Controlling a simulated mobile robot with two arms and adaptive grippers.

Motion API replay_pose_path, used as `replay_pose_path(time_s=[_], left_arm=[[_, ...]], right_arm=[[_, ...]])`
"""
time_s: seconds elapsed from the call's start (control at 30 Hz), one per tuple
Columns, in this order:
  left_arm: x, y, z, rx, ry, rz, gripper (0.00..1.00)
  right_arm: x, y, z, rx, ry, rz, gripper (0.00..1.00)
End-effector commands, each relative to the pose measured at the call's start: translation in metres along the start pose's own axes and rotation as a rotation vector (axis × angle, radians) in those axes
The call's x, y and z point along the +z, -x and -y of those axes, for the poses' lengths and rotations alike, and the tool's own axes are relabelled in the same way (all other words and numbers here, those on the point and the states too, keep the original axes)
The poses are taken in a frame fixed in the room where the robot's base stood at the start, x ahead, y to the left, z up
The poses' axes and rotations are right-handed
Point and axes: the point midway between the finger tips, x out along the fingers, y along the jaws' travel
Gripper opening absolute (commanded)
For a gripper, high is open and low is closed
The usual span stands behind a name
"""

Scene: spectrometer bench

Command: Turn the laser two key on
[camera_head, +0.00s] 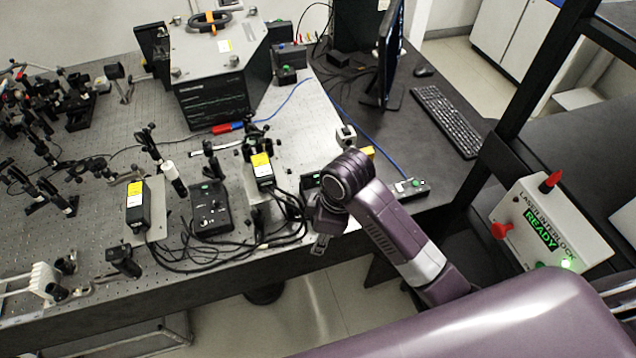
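No key labelled laser two can be made out at this size. Two black laser boxes with yellow labels stand on the perforated bench, a left one (137,212) and a right one (262,171). A black control box (210,212) with a green mark and small knobs sits between them. Another small control box (311,181) is partly hidden behind my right arm. A third small box (411,188) with a green mark lies right of the arm. My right gripper (321,244) hangs at the bench's front edge, its fingers small and dark. My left gripper is out of view.
A laser interlock box (550,225) reading READY, with red knobs, is at the right. Black cables (240,245) run along the bench front. A monitor (388,55) and keyboard (446,118) stand behind. Optics crowd the left.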

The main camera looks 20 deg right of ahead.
Motion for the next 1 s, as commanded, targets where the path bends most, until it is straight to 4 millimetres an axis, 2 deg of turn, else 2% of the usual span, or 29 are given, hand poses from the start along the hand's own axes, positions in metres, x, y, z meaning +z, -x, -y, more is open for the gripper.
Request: replay_pose_path(time_s=[0.27, 0.5, 0.6, 0.77, 0.93, 1.0], left_arm=[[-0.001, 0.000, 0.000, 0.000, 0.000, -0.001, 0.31], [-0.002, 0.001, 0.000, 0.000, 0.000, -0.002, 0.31], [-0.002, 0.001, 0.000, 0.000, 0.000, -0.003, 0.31], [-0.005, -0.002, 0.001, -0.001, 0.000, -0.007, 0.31], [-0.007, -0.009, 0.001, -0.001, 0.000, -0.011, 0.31], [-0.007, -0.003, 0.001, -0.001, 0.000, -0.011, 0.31]], right_arm=[[-0.017, 0.025, -0.043, -0.030, 0.229, 0.070, 0.33], [-0.025, 0.060, -0.083, -0.068, 0.422, 0.144, 0.33], [-0.025, 0.069, -0.092, -0.079, 0.464, 0.161, 0.33], [-0.025, 0.064, -0.092, -0.089, 0.483, 0.165, 0.33], [-0.021, 0.041, -0.089, -0.093, 0.480, 0.163, 0.33], [-0.018, 0.032, -0.090, -0.092, 0.479, 0.166, 0.33]])
